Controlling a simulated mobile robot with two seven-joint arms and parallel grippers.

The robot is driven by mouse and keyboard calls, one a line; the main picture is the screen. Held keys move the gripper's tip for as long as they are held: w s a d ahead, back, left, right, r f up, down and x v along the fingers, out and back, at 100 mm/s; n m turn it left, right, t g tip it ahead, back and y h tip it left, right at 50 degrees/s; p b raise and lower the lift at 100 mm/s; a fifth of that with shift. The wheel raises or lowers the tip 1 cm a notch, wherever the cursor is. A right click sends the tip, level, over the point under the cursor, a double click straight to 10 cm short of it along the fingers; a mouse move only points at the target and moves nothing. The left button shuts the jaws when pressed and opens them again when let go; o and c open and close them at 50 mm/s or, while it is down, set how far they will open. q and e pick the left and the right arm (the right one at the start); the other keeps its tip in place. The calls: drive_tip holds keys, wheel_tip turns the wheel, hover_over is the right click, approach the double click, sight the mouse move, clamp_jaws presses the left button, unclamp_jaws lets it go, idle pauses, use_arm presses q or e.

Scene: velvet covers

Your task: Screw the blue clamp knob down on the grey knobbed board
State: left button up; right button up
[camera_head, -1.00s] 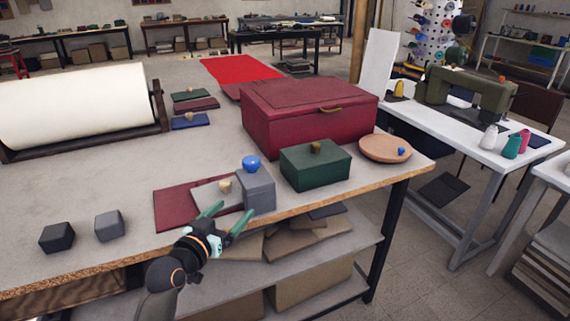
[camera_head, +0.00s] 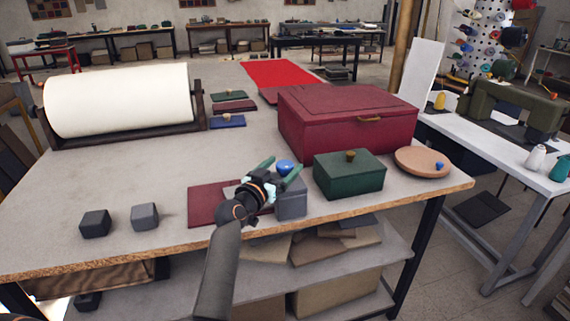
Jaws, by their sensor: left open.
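The blue clamp knob (camera_head: 285,166) sits on top of a grey block (camera_head: 292,204) near the table's front edge. My right gripper is not in view.
A green box (camera_head: 349,177) and a round wooden disc (camera_head: 412,160) with a small blue knob stand to the right. A large red box (camera_head: 345,125) is behind. Two dark blocks (camera_head: 95,224) (camera_head: 144,217) sit at the left front. The middle-left tabletop is clear.

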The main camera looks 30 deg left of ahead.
use_arm(q)
drive_tip(key=shift+w, duration=0.8)
drive_tip(key=c, duration=1.4)
